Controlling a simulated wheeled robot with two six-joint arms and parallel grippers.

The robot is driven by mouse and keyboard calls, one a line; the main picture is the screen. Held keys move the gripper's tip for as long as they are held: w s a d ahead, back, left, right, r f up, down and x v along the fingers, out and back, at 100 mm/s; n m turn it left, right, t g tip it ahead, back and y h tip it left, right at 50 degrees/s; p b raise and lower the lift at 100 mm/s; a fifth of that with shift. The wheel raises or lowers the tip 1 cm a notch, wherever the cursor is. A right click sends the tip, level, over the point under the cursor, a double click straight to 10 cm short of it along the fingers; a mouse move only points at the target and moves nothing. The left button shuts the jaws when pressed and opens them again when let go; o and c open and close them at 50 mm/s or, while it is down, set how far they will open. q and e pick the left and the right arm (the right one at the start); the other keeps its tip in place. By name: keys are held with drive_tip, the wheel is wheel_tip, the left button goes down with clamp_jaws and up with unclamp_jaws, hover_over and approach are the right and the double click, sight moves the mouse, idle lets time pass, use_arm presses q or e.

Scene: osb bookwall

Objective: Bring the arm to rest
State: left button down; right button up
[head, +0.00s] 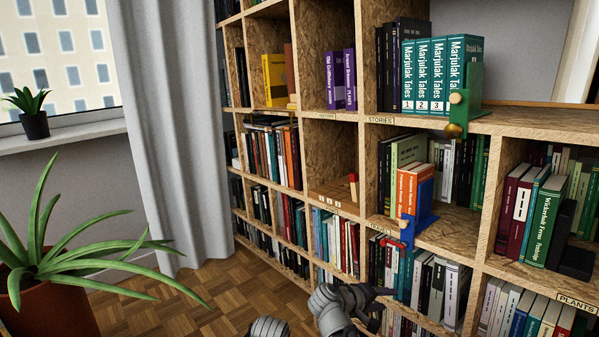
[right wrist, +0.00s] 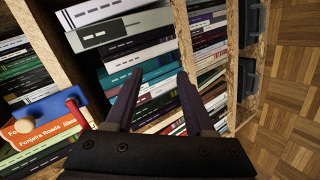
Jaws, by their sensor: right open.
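My right gripper (head: 383,306) is at the bottom centre of the head view, in front of the lower shelves of the bookcase. In the right wrist view its two dark fingers (right wrist: 160,76) stand apart with nothing held between them. Behind them are rows of books (right wrist: 150,100) in the shelf; I cannot tell the exact distance. My left gripper does not show.
An OSB bookcase (head: 492,121) fills the right side. Orange books (head: 413,188) stand by a blue bookend (head: 424,205); it also shows in the right wrist view (right wrist: 35,113). A green bookend (head: 474,95) stands above. A potted plant (head: 45,300) is left. Parquet floor (head: 205,300) is clear.

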drive_tip(key=s+a+f+m+g+y, duration=0.45)
drive_tip(key=s+a+f+y, duration=0.25)
drive_tip(key=s+f+y, duration=0.35)
drive_tip(key=s+a+r+n+g+h+p, duration=0.1)
drive_tip(key=s+a+n+p, duration=0.1)
drive_tip(key=s+a, duration=0.3)
drive_tip(key=s+a+r+n+g+p, duration=0.1)
drive_tip(key=s+a+n, duration=0.15)
drive_tip(key=a, duration=0.45)
wheel_tip(320, 180, up, 38)
drive_tip(key=p, duration=3.8)
drive_tip(key=shift+w, duration=0.2)
drive_tip(key=shift+d, duration=0.1)
